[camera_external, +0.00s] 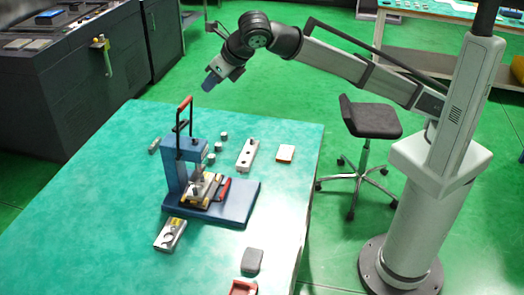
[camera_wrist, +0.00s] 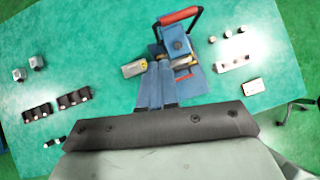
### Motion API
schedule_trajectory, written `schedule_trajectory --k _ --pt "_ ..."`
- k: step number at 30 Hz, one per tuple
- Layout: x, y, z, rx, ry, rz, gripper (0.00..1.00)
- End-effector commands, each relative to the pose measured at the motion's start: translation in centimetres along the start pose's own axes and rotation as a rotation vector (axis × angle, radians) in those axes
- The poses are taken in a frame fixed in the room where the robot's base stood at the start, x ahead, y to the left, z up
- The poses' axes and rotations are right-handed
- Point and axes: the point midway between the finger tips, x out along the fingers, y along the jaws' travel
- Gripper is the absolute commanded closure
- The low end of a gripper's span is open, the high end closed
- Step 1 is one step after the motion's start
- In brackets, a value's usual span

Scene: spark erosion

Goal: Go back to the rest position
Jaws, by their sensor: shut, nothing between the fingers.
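My gripper (camera_external: 209,83) is in the air above the far edge of the green table (camera_external: 110,215) in the external view, clear of everything on it. Its blue fingers are shut with nothing between them. In the wrist view my gripper (camera_wrist: 158,85) shows its blue fingers close together, pointing toward the blue press (camera_wrist: 178,40). In the external view the blue press (camera_external: 236,205) stands upright on the table with its red-tipped handle raised. My gripper is apart from the press, up and to its right.
Around the press lie a silver block (camera_external: 170,234), a light bar with dark holes (camera_external: 247,155), an orange-and-white block (camera_external: 285,153), a grey block (camera_external: 251,261) and small cylinders (camera_external: 218,147). A stool (camera_external: 370,119) stands right of the table. A dark machine (camera_external: 50,95) stands at left.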

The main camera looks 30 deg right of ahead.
Motion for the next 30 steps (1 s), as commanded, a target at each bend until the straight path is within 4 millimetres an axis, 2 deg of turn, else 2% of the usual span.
schedule_trajectory --k 10,14,17,20,24,30 --pt "0.1 -0.1 0.0 0.003 0.0 -0.001 1.0" --pt "2.0 -1.6 0.1 0.044 0.009 -0.014 1.0" --pt "5.3 -4.4 0.0 0.125 0.025 -0.038 1.0" --pt "9.7 -8.3 -0.2 0.243 0.046 -0.069 1.0" --pt "15.8 -14.5 -0.7 0.426 0.073 -0.117 1.0" --pt "23.5 -23.8 -2.4 0.691 0.102 -0.191 1.0"
